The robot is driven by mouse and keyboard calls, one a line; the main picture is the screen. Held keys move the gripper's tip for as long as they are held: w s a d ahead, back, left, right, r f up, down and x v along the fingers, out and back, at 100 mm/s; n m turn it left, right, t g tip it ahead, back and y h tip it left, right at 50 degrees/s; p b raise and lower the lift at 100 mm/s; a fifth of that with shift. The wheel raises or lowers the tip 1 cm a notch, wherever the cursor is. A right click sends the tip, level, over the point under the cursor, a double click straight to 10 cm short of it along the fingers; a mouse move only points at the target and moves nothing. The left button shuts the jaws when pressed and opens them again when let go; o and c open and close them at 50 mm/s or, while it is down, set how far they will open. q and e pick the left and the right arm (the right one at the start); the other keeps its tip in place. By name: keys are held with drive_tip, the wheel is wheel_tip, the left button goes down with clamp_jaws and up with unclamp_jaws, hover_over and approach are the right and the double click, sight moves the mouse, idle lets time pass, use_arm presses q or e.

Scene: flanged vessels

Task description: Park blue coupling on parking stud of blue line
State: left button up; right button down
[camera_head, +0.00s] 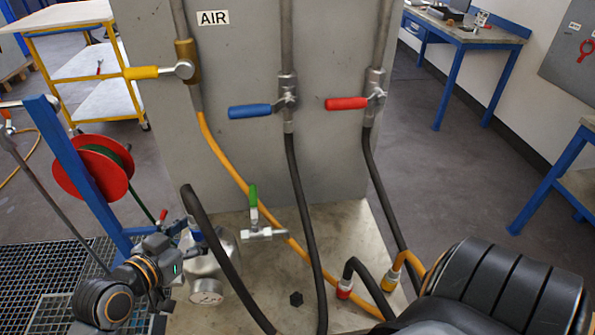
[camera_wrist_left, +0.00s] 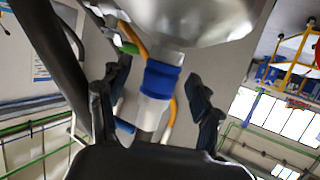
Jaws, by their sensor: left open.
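The blue coupling (camera_wrist_left: 162,80), a metal sleeve with a blue band, sits on the steel vessel (camera_head: 212,268). In the wrist view the vessel's shiny body is at the top. In the head view the coupling is small and partly hidden beside my left gripper (camera_head: 178,234). That gripper is open, its fingers on either side of the coupling with gaps showing in the wrist view (camera_wrist_left: 160,100). A black hose (camera_head: 218,245) arches up from the coupling. The blue-handled valve (camera_head: 250,111) is on the panel. I cannot make out which part is the blue line's parking stud. My right gripper is out of view.
The grey panel (camera_head: 250,165) also carries yellow-handled (camera_head: 141,72) and red-handled (camera_head: 347,104) valves. Red (camera_head: 344,289) and yellow (camera_head: 389,282) couplings and a small black piece (camera_head: 296,299) are on the base. Hoses cross the space right of the vessel. A hose reel (camera_head: 85,172) stands left.

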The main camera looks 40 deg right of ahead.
sight(190, 213)
use_arm(q)
clamp_jaws()
drive_tip(key=shift+r, duration=0.3)
drive_tip(key=shift+r+p, duration=0.2)
drive_tip(key=shift+p, duration=0.15)
drive_tip(key=shift+r+p, duration=2)
drive_tip(key=shift+r, duration=0.2)
